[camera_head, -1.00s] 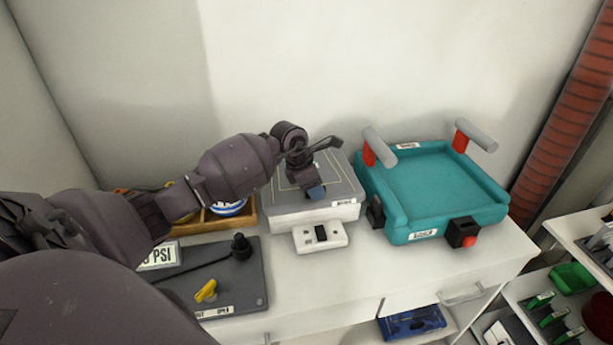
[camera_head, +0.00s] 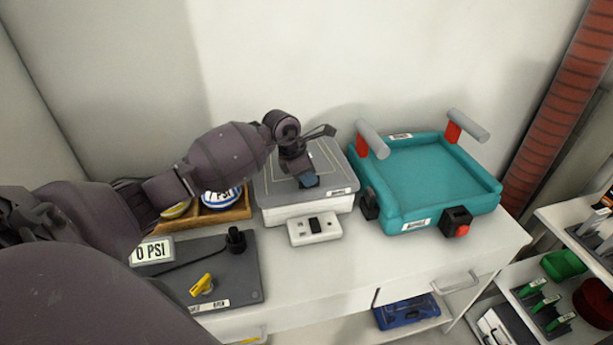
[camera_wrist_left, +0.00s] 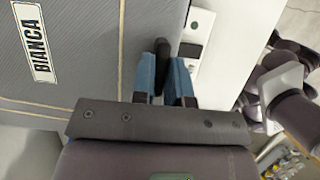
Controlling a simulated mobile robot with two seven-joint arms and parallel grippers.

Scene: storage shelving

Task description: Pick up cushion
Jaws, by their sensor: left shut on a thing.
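A flat grey pad (camera_head: 325,164) with thin yellow lines lies on a white box on the bench top. It looks like the cushion. A label reading BIANCA shows on the grey surface (camera_wrist_left: 84,30) in the left wrist view. My left gripper (camera_head: 309,181) reaches in from the left to the pad's front edge. In the left wrist view, the blue fingertips (camera_wrist_left: 162,80) are shut on a small dark rounded piece (camera_wrist_left: 161,52) at that edge. I cannot tell whether it is part of the pad. My right gripper is not in view.
A teal tray-like piece (camera_head: 435,170) with two grey-and-red handles stands close on the right. A small white control box (camera_head: 314,229) sits in front. A dark panel (camera_head: 235,275) and gauges in a wooden tray (camera_head: 235,212) are left. The wall is close behind.

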